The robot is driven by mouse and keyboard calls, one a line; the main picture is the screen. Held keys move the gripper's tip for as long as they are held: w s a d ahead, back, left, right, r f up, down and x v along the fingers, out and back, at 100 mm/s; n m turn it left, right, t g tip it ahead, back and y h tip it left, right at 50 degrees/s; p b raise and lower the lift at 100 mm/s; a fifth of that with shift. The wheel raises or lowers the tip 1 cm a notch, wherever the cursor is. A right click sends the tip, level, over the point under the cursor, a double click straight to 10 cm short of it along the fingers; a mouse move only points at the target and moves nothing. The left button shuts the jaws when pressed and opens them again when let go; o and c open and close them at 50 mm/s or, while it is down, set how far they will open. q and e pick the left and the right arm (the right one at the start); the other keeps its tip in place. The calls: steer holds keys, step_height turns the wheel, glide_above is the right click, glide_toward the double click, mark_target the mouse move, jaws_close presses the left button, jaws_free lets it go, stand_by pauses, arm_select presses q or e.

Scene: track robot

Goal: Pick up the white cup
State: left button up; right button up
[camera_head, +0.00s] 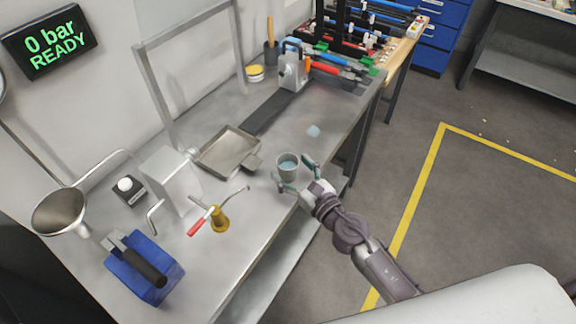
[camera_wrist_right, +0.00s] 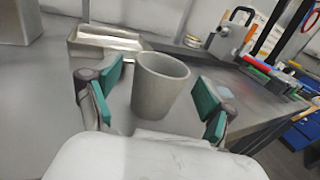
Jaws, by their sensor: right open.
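The white cup (camera_head: 287,167) looks pale grey and stands upright on the metal workbench (camera_head: 300,135), near its front edge. In the wrist view the cup (camera_wrist_right: 158,88) stands between the two green-padded fingers of my right gripper (camera_wrist_right: 160,97). The fingers are spread wide, with a gap visible on each side of the cup. In the head view my right gripper (camera_head: 295,175) reaches the cup from the front right, one finger on each side. My left gripper is not in view.
A metal tray (camera_head: 228,150) lies just left of the cup. A brass fitting with a red handle (camera_head: 218,217) stands nearer the front left. A blue tool (camera_head: 145,268), a funnel (camera_head: 60,212) and a grey box (camera_head: 172,180) are further left. Bare bench lies behind the cup.

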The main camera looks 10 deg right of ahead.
steer(key=shift+x, duration=0.9)
steer(key=shift+s, duration=0.1)
steer(key=c, duration=1)
steer(key=shift+c, duration=0.2)
